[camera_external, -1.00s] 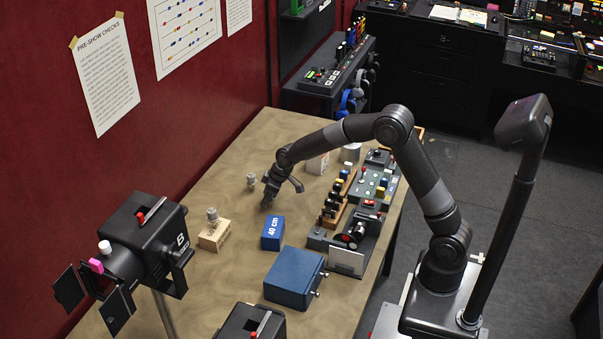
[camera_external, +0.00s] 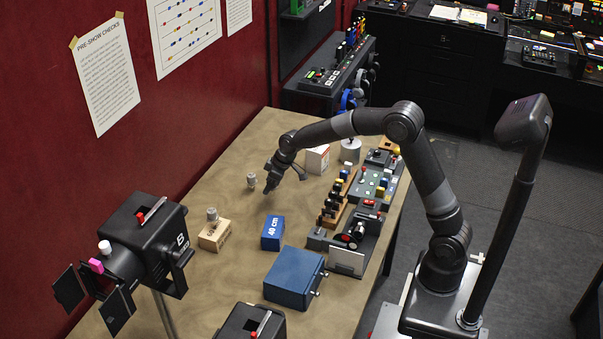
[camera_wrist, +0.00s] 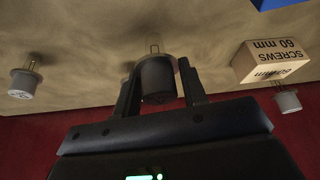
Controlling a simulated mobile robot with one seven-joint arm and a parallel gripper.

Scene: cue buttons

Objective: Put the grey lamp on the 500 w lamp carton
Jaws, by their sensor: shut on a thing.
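My gripper (camera_external: 269,188) is over the middle of the table in the external view, pointing down. In the wrist view my gripper (camera_wrist: 158,88) is shut on a dark grey lamp (camera_wrist: 157,76) with thin pins, held upright between the fingers. The held lamp is hard to make out in the external view. A white carton with red marks (camera_external: 317,160) stands behind and right of my gripper; it looks like the lamp carton, but its label is unreadable. A lighter grey lamp (camera_external: 251,181) stands left of my gripper and also shows in the wrist view (camera_wrist: 24,83).
A wooden block marked screws 60 mm (camera_wrist: 270,62) stands at front left with another grey lamp (camera_external: 212,215) on top. Control panels (camera_external: 378,185) line the right edge.

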